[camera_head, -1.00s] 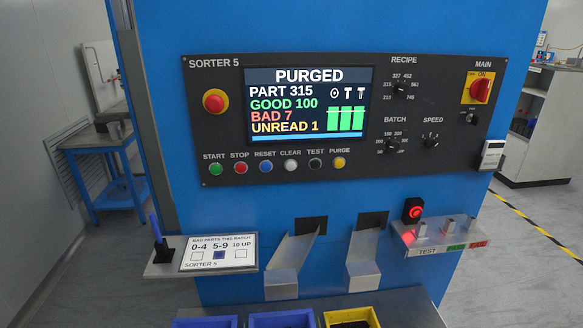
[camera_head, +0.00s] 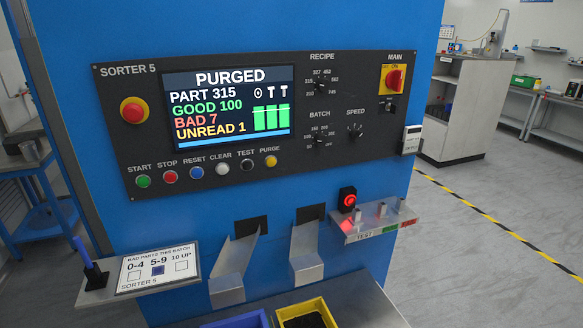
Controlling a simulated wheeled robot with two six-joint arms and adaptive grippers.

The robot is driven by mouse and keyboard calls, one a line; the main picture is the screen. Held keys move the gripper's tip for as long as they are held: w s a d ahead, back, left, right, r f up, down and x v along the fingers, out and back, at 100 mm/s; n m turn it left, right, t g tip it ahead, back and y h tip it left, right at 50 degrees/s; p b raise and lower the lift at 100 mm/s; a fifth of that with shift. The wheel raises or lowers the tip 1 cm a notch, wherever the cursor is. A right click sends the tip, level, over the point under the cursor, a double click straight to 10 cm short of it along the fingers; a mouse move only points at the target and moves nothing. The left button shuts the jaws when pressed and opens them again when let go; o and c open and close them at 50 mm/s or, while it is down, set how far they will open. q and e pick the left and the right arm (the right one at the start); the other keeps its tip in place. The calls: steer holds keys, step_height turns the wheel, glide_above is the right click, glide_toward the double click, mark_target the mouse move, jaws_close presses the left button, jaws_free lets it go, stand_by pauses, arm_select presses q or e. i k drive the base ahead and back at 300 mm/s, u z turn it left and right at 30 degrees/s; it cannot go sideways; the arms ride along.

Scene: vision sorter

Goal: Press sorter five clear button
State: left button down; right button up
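The sorter 5 control panel (camera_head: 340,150) is a dark plate on the blue machine, ahead of me. The clear button (camera_head: 222,168) is a white round button in the row below the screen. It sits between the blue reset button (camera_head: 196,172) and the black test button (camera_head: 246,164). The screen (camera_head: 229,105) reads PURGED, part 315, good 100, bad 7, unread 1. Neither of my grippers is in view, and nothing touches the panel.
A shelf with a tally card (camera_head: 160,266) and a blue pen (camera_head: 83,250) juts out at the lower left. A test ledge (camera_head: 378,222) with a red-lit device juts out at right.

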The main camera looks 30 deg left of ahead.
mark_target(222, 169)
steer(key=z, duration=1.5)
steer(key=k, duration=0.45)
steer(key=u, duration=1.15)
